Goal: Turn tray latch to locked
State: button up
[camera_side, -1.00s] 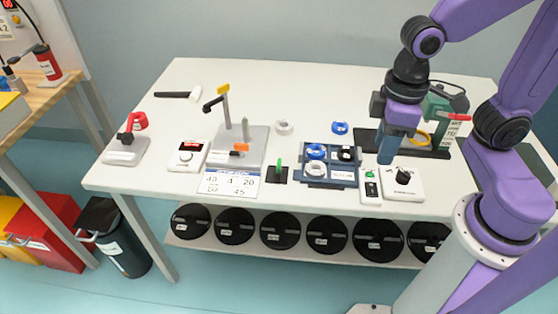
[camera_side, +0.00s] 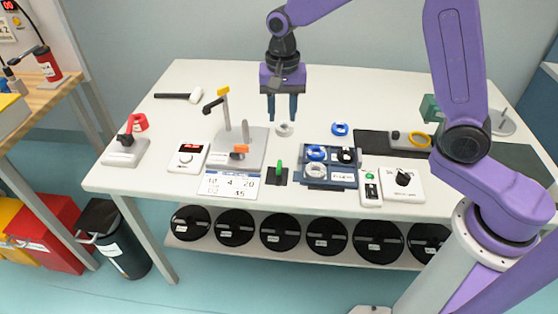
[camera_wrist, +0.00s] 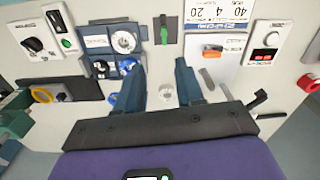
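A small green handle (camera_side: 279,167) on a black square plate (camera_side: 283,180) sits just left of the blue tray; it looks like the tray latch. The handle points toward the back of the table; I cannot read a locked mark. It also shows at the top of the wrist view (camera_wrist: 164,32). The blue tray (camera_side: 343,184) holds white, blue and black rolls. My gripper (camera_side: 282,115) is open and empty, pointing down above the table behind the latch, apart from it. Its two fingers also show in the wrist view (camera_wrist: 160,75).
A loose white ring (camera_side: 284,129) lies below my fingers. A grey stand (camera_side: 255,155) with posts and an orange lever is left of the latch. A white label card (camera_side: 229,184) lies in front. A white switch box (camera_side: 370,191) and black-knob box (camera_side: 402,185) stand right.

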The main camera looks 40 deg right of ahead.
aim_at(279, 164)
jog(key=shift+m, duration=0.8)
jog(key=f, duration=0.6)
jog(key=w+f, duration=0.1)
jog(key=f, duration=0.5)
jog(key=w+f, duration=0.1)
jog(key=f, duration=0.5)
jog(key=shift+d+f, duration=0.1)
jog(key=shift+d, duration=0.15)
grip_shut()
